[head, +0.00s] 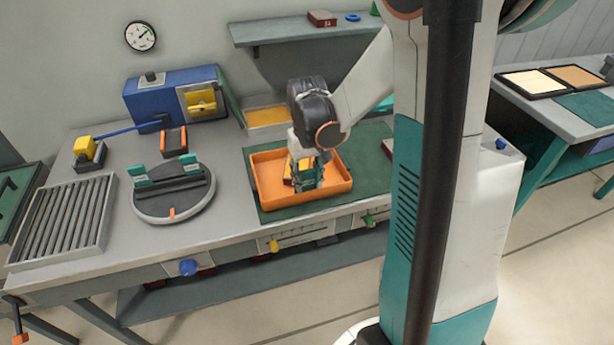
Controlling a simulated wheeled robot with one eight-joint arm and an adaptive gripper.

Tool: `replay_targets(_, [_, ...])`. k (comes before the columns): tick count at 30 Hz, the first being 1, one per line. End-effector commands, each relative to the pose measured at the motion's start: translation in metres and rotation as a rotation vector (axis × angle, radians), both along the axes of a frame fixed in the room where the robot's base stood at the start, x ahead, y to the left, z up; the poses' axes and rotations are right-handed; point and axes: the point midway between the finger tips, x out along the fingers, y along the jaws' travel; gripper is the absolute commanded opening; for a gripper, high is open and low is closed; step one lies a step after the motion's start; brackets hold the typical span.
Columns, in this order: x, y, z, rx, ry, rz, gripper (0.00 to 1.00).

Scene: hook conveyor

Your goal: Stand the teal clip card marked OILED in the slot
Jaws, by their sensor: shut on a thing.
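My gripper (306,180) points down inside the orange tray (335,186). It is shut on a small teal piece, most likely the teal clip card (308,186), low over the tray floor. The OILED mark cannot be read at this size, and the fingers hide part of the card. I cannot tell whether the card touches the tray. I cannot pick out the slot for sure; a round grey fixture (172,208) with teal blocks and dark bars stands left of the tray.
A green mat (372,157) lies under the tray. A small orange and black holder (173,141), a blue machine (160,98) and a yellow-lined tray (267,117) stand behind. A slatted rack (62,220) is at the left. Bare bench shows between fixture and tray.

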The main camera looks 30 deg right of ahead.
Motion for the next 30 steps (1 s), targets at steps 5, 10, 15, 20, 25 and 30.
replay_targets(5, [0.0000,0.0000,-0.0030,0.000,0.000,0.000,0.23])
replay_targets(10, [0.0000,0.0000,-0.0053,0.000,0.000,0.000,0.23])
replay_targets(15, [0.0000,0.0000,-0.0076,0.000,0.000,0.000,0.23])
replay_targets(20, [0.0000,0.0000,-0.0097,0.000,0.000,0.000,0.23])
replay_targets(25, [0.0000,0.0000,-0.0102,0.000,0.000,0.000,0.53])
replay_targets(30, [0.0000,0.0000,-0.0101,0.000,0.000,0.000,0.58])
